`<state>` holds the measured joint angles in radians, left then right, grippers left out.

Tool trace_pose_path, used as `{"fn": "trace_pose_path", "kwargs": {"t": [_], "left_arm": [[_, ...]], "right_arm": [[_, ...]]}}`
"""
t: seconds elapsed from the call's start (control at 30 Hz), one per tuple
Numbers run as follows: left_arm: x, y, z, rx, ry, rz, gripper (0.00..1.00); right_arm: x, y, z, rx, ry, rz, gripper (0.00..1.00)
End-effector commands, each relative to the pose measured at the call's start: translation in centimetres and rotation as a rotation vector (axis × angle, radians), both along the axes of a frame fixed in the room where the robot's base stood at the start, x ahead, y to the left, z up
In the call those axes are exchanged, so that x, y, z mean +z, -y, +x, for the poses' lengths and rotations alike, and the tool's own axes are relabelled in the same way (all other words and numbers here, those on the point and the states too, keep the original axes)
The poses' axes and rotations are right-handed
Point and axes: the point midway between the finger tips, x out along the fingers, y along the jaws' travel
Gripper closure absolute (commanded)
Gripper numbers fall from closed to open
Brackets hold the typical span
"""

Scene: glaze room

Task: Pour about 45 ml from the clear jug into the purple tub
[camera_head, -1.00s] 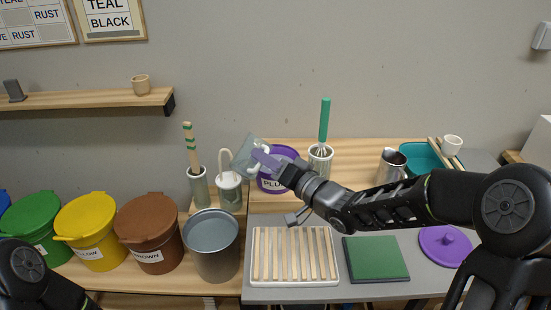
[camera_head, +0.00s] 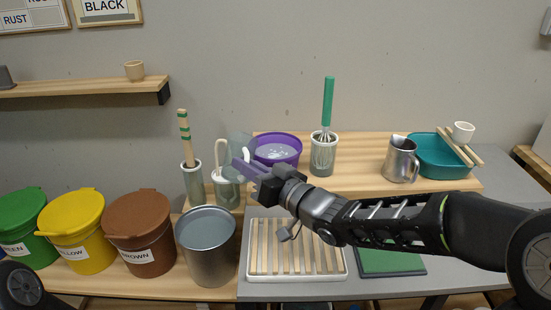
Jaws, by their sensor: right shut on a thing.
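The purple tub (camera_head: 290,163) stands open on the raised wooden shelf. Pale, shiny contents show inside it. The clear jug (camera_head: 238,145) is faint and see-through, just left of the tub and close to its left rim. My right gripper (camera_head: 246,170) is shut on the jug, in front of the tub's lower left side. The jug's exact tilt, its liquid level and any stream are too faint to tell. My left gripper is out of view; only a dark piece of my left arm shows at the bottom left corner.
A whisk in a glazed pot (camera_head: 322,160) stands right of the tub. A pot with a white handle (camera_head: 226,190) is just below the jug. A metal pail (camera_head: 206,262), a slatted rack (camera_head: 340,277), a steel pitcher (camera_head: 401,162) and a teal basin (camera_head: 440,165) stand around.

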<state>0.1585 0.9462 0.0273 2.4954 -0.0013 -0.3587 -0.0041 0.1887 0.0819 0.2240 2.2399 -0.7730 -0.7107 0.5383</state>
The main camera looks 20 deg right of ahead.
Motion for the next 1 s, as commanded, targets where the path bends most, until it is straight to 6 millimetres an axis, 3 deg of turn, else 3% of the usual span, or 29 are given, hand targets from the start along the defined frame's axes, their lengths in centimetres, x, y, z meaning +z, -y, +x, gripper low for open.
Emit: {"fn": "trace_pose_path", "kwargs": {"t": [0.03, 0.2, 0.4, 1.0], "left_arm": [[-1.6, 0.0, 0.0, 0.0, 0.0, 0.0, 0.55], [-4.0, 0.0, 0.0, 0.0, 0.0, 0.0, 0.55], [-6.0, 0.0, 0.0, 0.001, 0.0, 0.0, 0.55], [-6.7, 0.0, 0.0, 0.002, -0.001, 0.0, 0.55]], "right_arm": [[-1.2, -0.3, -0.1, 0.002, 0.013, -0.017, 1.0], [-3.0, -0.9, -0.5, 0.003, 0.045, -0.077, 1.0], [-3.3, -1.7, -0.9, 0.004, 0.104, -0.175, 1.0], [-2.8, -2.3, -1.2, 0.004, 0.146, -0.259, 1.0]]}}
